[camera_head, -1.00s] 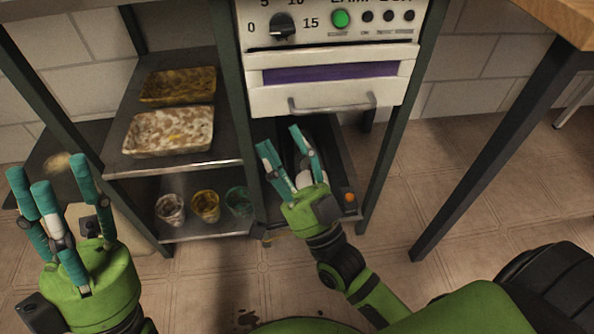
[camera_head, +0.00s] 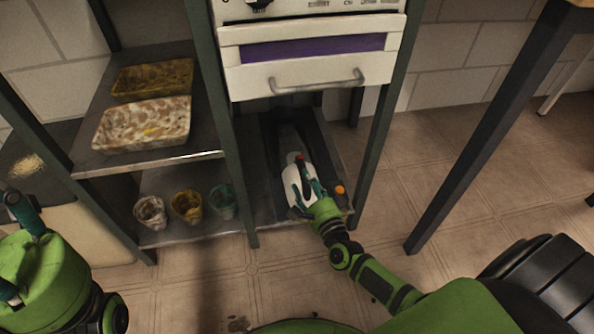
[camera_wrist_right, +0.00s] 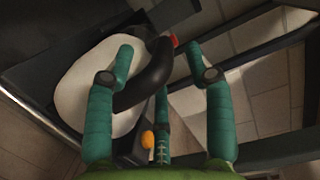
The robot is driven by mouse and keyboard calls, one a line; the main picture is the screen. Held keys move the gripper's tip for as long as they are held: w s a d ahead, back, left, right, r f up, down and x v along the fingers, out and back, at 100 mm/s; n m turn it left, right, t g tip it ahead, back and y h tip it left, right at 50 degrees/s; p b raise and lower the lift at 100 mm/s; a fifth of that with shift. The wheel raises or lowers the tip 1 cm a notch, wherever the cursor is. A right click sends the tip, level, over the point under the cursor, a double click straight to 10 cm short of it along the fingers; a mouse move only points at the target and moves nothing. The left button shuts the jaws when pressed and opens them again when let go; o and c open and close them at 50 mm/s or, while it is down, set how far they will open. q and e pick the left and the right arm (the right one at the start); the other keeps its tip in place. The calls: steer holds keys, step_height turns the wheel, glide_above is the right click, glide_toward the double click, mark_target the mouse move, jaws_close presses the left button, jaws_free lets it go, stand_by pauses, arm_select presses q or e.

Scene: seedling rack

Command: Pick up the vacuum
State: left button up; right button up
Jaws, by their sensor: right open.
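The vacuum (camera_head: 299,184) is a small white handheld unit with a dark part and a red spot. It sits on the low shelf under the white machine. In the right wrist view the vacuum (camera_wrist_right: 78,92) shows its white body and a black curved handle (camera_wrist_right: 148,76). My right gripper (camera_head: 306,188) is open at the vacuum, with its teal fingers around the handle area. In the wrist view one finger overlaps the white body and the others are to the right of the handle; I cannot tell whether they touch. My left gripper (camera_head: 22,235) is partly cut off at the lower left.
The machine with a drawer (camera_head: 310,75) hangs over the vacuum, and dark frame posts (camera_head: 374,150) flank it. To the left, shelves hold trays (camera_head: 143,124) and several small pots (camera_head: 186,205). A table leg (camera_head: 480,135) stands at the right. The tiled floor between is clear.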

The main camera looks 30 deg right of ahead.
steer(key=shift+w+f+b, duration=0.15)
steer(key=shift+w+b, duration=0.2)
steer(key=shift+w, duration=1.15)
jaws_close()
steer(key=shift+w+d+r, duration=0.1)
steer(key=shift+w+r, duration=0.05)
steer(key=shift+r, duration=0.2)
steer(key=shift+r, duration=0.1)
